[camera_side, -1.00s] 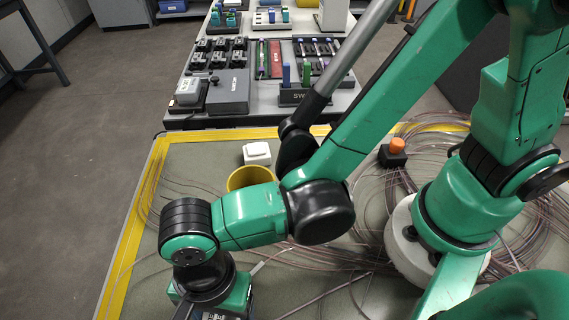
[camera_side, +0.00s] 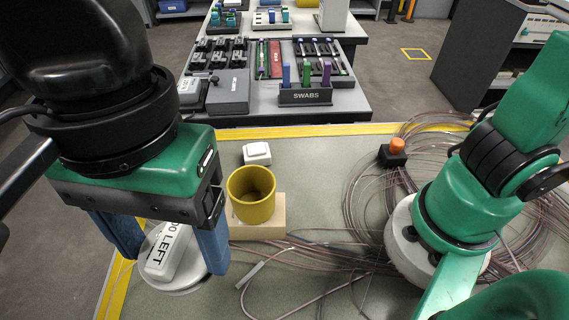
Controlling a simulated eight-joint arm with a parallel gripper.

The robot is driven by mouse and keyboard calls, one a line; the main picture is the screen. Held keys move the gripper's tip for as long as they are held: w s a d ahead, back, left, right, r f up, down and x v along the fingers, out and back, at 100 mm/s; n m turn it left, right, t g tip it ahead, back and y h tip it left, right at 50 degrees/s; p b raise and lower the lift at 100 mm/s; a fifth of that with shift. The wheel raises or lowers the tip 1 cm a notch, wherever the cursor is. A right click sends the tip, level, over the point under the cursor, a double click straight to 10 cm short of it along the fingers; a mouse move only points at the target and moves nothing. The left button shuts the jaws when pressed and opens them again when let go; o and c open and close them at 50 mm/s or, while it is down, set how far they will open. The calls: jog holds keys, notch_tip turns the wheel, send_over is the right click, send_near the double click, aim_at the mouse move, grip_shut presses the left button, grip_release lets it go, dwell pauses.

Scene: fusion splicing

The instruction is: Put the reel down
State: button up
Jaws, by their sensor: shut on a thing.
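The reel (camera_side: 181,287) is a white round flange at the lower left, with a raised white block on it marked with letters ending in "LEFT". My gripper (camera_side: 172,262) points down over it from the upper left. Its two blue fingers stand on either side of the white block and are shut on the reel. The gripper body hides the top of the block and part of the flange. I cannot tell whether the reel's underside touches the bench mat (camera_side: 318,178).
A yellow cup (camera_side: 252,207) stands on a tan block just right of the gripper. A white box (camera_side: 257,153), an orange-topped black button (camera_side: 395,150) and loose clear tubing (camera_side: 350,262) share the mat. A swab holder (camera_side: 305,95) stands on the table beyond.

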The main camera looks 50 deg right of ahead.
jog(key=w+d+r+m, duration=0.1)
jog(key=w+d+m, duration=0.6)
jog(key=d, duration=0.5)
jog(key=m+t, duration=0.2)
jog(key=m, duration=0.6)
send_over(318, 165)
jog(key=f, duration=2)
jog(key=shift+s+d+f, duration=0.1)
jog(key=shift+s+d, duration=0.05)
jog(key=shift+d, duration=0.05)
jog(key=o, duration=1.3)
jog(key=shift+c, duration=0.2)
